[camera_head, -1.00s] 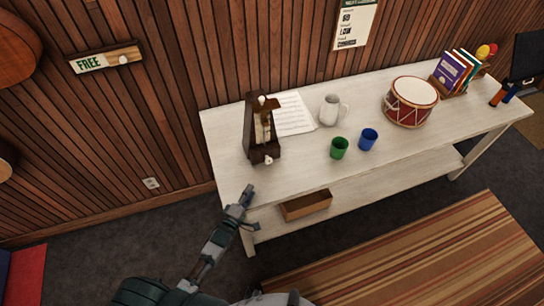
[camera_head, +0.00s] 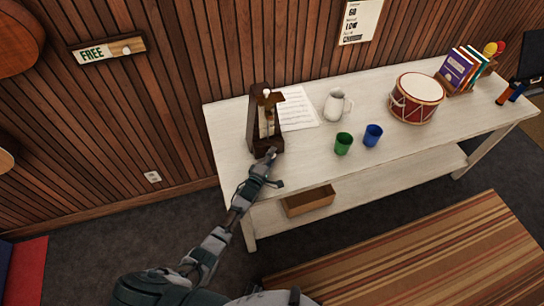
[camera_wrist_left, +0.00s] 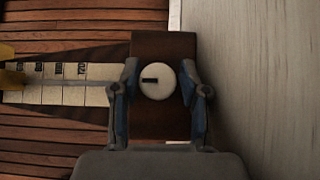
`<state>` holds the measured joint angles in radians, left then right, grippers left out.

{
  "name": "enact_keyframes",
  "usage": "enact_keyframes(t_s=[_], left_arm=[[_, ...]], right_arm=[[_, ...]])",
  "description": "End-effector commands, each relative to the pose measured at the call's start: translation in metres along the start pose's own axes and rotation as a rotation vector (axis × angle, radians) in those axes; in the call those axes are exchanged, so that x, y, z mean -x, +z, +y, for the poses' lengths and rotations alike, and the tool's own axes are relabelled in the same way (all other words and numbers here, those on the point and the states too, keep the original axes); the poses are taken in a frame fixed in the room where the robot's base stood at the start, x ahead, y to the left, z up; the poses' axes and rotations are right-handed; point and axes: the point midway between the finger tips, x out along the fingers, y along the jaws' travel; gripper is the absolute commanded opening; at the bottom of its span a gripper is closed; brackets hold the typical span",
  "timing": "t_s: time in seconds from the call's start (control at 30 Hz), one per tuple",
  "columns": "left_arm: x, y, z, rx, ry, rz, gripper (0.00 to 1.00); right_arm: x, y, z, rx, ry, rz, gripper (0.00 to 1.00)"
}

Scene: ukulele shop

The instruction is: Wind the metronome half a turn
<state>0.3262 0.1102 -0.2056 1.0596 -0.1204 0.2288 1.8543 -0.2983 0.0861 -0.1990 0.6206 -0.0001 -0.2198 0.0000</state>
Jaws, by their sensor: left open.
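The metronome (camera_head: 266,122) is a dark wooden upright case at the left end of the white table. In the left wrist view, its brown base (camera_wrist_left: 163,45) carries a round white knob (camera_wrist_left: 157,81) with a dark slot mark pointing left. My left gripper (camera_head: 270,158) is at the front of the metronome. In the left wrist view, the open fingers of the left gripper (camera_wrist_left: 157,88) stand on both sides of the knob; whether they touch it I cannot tell. In the head view the gripper hides the knob. My right gripper is not in view.
The white table (camera_head: 310,160) holds a sheet of music (camera_head: 299,108), a white mug (camera_head: 338,104), a green cup (camera_head: 343,143), a blue cup (camera_head: 373,135) and a red drum (camera_head: 416,98). A brown box (camera_head: 308,200) sits on the lower shelf.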

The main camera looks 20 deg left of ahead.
Motion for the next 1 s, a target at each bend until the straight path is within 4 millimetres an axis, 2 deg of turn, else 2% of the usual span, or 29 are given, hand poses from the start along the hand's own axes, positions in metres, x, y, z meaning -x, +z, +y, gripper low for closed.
enact_keyframes(t_s=[0.23,0.27,0.43,0.77,1.0], left_arm=[[-0.001,0.0,0.0,0.0,0.0,0.0,0.44],[-0.001,0.0,0.0,0.0,0.0,0.0,0.42],[-0.001,0.0,0.0,0.0,-0.001,0.0,0.0],[-0.001,0.001,0.0,-0.021,-0.028,0.0,0.0],[0.0,0.001,0.003,-0.113,-0.121,-0.001,0.0]], right_arm=[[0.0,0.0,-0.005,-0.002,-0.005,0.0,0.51],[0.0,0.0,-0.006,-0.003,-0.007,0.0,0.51],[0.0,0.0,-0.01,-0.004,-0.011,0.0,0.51],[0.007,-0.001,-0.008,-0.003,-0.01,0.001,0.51],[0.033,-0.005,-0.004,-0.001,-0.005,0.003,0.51]])
